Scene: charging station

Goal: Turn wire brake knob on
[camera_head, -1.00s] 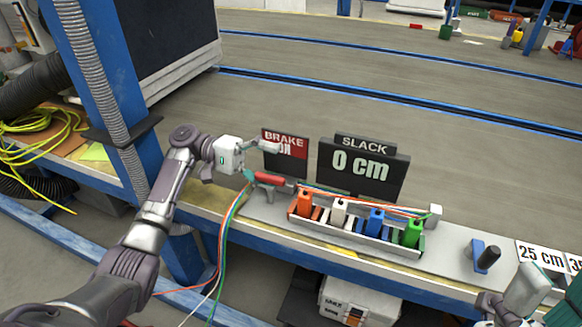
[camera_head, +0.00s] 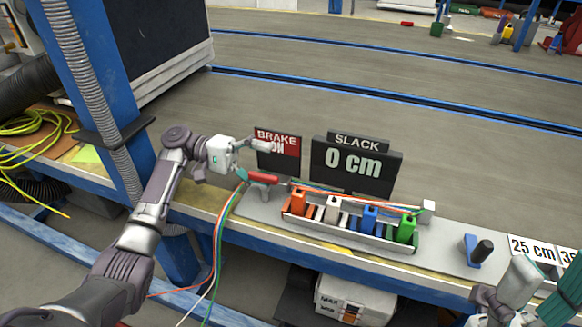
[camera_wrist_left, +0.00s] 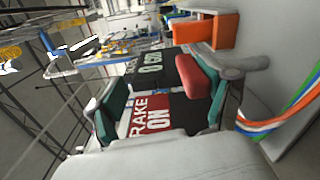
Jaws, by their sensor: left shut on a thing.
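The wire brake knob (camera_head: 263,178) is a red handle on a grey mount at the left end of the grey station plate. The black and red sign (camera_head: 277,150) behind it reads BRAKE ON, with "ON" partly covered by a finger. My left gripper (camera_head: 252,161) is at the knob, shut on it. In the left wrist view the red knob (camera_wrist_left: 197,78) lies by the right green fingertip, and the sign (camera_wrist_left: 152,115) shows between the fingers. My right gripper (camera_head: 492,298) is at the lower right, partly cut off; its fingers are unclear.
A black SLACK display (camera_head: 353,165) reads 0 cm. A rack (camera_head: 345,238) with orange, white, blue and green clips and wires stands right of the knob. A blue bracket with a black knob (camera_head: 482,251) is farther right. A blue post (camera_head: 95,100) stands at left.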

